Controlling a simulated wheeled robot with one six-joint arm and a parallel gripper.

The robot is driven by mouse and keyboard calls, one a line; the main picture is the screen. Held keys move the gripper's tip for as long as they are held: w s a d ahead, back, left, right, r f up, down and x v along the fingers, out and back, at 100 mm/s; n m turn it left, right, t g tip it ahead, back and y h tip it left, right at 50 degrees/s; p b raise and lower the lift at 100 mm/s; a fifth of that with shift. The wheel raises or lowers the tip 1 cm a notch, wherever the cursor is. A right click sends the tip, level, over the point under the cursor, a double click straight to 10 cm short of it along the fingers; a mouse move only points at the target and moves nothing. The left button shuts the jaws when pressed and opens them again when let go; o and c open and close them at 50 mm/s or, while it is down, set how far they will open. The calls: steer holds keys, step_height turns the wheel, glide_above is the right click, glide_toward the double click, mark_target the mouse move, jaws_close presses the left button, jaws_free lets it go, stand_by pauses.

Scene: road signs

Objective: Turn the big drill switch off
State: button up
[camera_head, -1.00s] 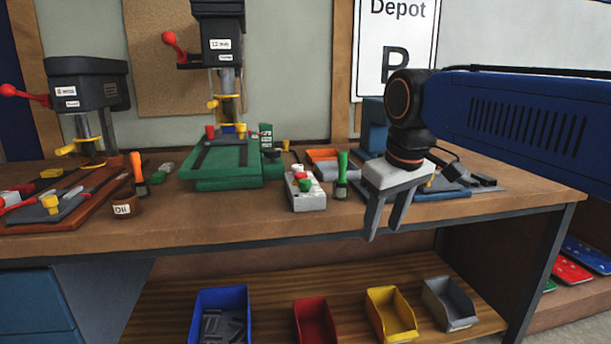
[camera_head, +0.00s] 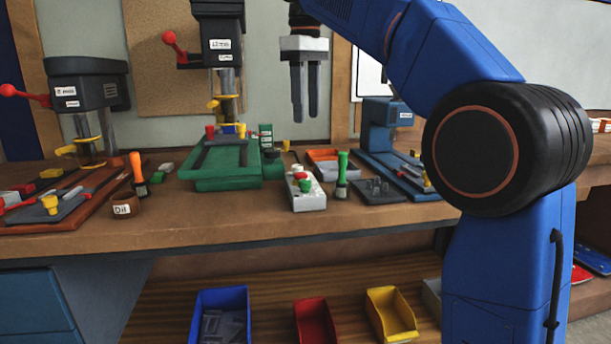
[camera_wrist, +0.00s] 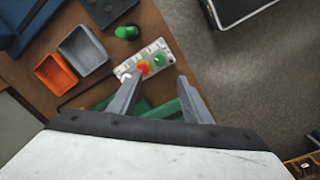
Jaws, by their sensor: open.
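The bigger drill press (camera_head: 217,50) stands at the middle back of the bench on a green base (camera_head: 222,165), with a red-knobbed lever. A pale grey switch box (camera_head: 306,192) with red, green and white parts lies on the bench just right of the base. In the wrist view the switch box (camera_wrist: 145,62) shows just beyond my fingertips, its red part partly behind the left finger. My gripper (camera_head: 305,118) is open and empty, pointing down, high above the bench behind and above the switch box. It also shows in the wrist view (camera_wrist: 157,84).
A green-handled tool (camera_head: 342,175) stands right of the switch box. Orange and grey trays (camera_head: 325,162) and a blue machine (camera_head: 388,125) lie further right. A smaller drill press (camera_head: 88,90) stands left. Coloured bins (camera_head: 392,315) sit on the lower shelf.

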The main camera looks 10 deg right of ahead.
mark_target(305, 180)
steer(key=f, duration=1.1)
steer(key=w+f, duration=0.1)
steer(key=f, duration=0.5)
steer(key=shift+w, duration=0.1)
steer(key=c, duration=1.1)
steer(key=shift+o, duration=0.2)
steer(key=m, duration=0.5)
steer(key=shift+a+m, duration=0.1)
steer(key=shift+m, duration=0.3)
steer(key=m, duration=0.5)
steer(key=shift+m+g, duration=0.3)
